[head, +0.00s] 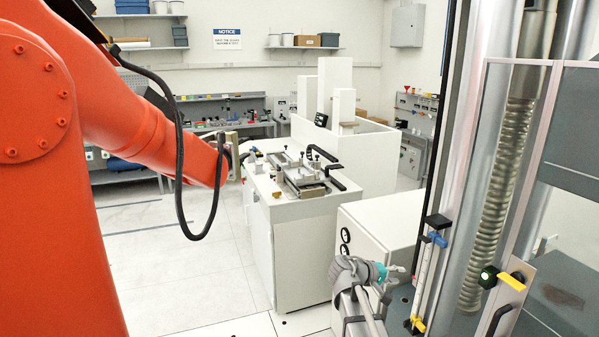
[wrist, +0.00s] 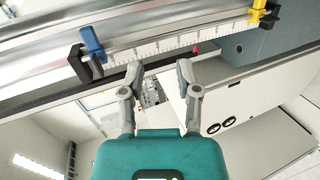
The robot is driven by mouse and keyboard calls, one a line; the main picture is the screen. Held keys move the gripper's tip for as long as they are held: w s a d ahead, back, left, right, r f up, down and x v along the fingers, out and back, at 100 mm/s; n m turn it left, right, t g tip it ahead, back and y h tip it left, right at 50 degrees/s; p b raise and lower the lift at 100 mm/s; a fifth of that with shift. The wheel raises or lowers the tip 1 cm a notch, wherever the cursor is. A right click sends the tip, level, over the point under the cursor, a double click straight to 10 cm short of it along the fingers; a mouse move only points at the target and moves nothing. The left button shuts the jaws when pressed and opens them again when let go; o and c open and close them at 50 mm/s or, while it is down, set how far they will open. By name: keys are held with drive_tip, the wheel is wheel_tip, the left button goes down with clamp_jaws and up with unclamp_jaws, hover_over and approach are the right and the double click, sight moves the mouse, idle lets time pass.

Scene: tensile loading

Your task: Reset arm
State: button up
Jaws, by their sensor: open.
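My gripper (head: 396,268) is in the lower middle of the head view, left of the tall testing machine's scale. In the wrist view my gripper (wrist: 158,70) has two grey fingers spread apart on a teal body, with nothing between them. A white graduated scale (wrist: 160,43) crosses beyond the fingertips, with a blue clamp (wrist: 92,43) at its left end and a yellow clamp (wrist: 262,12) at its right end. The scale also stands upright in the head view (head: 427,280). I cannot tell whether a fingertip touches its rail.
The testing machine, with a large threaded column (head: 492,200) and a yellow-handled latch (head: 511,281), fills the right. A white cabinet (head: 378,238) stands behind my gripper. A white bench (head: 305,235) carries a fixture (head: 302,180). Floor (head: 185,265) is clear left of the bench.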

drive_tip(key=s+a+f+m+g+y+b, duration=0.1)
drive_tip(key=s+a+f+g+y, duration=0.1)
drive_tip(key=s+a+f+y, duration=0.3)
drive_tip(key=s+a+f+m+g+y+b, duration=0.1)
drive_tip(key=s+a+f+y, duration=0.5)
drive_tip(key=s, duration=0.7)
wheel_tip(320, 180, down, 5)
drive_tip(key=g+y+b, duration=0.1)
drive_tip(key=y, duration=0.1)
drive_tip(key=shift+a+r+m+y, duration=0.2)
drive_tip(key=shift+a+m+y, duration=0.05)
drive_tip(key=shift+m+y, duration=0.05)
